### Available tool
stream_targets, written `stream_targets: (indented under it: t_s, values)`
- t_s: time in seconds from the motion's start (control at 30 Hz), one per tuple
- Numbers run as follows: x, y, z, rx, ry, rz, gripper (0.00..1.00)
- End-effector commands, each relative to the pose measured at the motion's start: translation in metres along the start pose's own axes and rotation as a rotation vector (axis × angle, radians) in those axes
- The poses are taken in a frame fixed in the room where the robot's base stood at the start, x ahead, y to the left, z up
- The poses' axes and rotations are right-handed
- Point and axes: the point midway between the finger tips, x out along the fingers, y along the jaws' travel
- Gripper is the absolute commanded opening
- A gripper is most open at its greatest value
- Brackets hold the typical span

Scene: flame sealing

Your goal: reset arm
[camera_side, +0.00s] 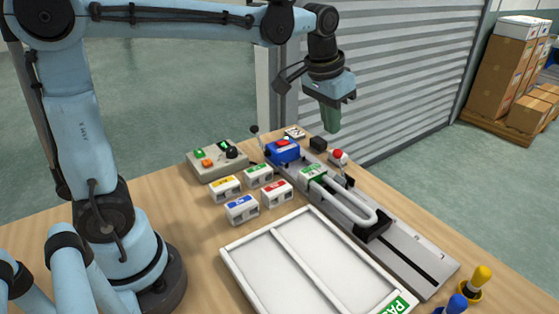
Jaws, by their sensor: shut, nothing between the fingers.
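My gripper (331,116) hangs at the end of my raised arm, above the far part of the table. Its green fingers point down and are shut with nothing between them. The gripper is clear of the things below it. My arm reaches out from the left of the view with its forearm nearly level.
Below are a blue device (283,152), a grey rail fixture (420,262), a control box (217,160) and several small labelled blocks, including a blue one (242,209). A white divided tray (248,270) lies in front. A shutter (400,75) stands behind.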

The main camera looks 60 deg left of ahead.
Motion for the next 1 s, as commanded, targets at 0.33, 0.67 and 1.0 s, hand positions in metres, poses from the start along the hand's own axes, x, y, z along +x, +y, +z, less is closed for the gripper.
stream_targets:
  t_s: [0.33,0.67,1.0]
  values:
    - [-0.005,-0.006,0.079,0.000,0.199,-0.001,0.00]
    - [0.016,-0.010,0.133,0.002,0.344,-0.005,0.00]
    - [0.021,-0.010,0.140,0.002,0.368,-0.006,0.00]
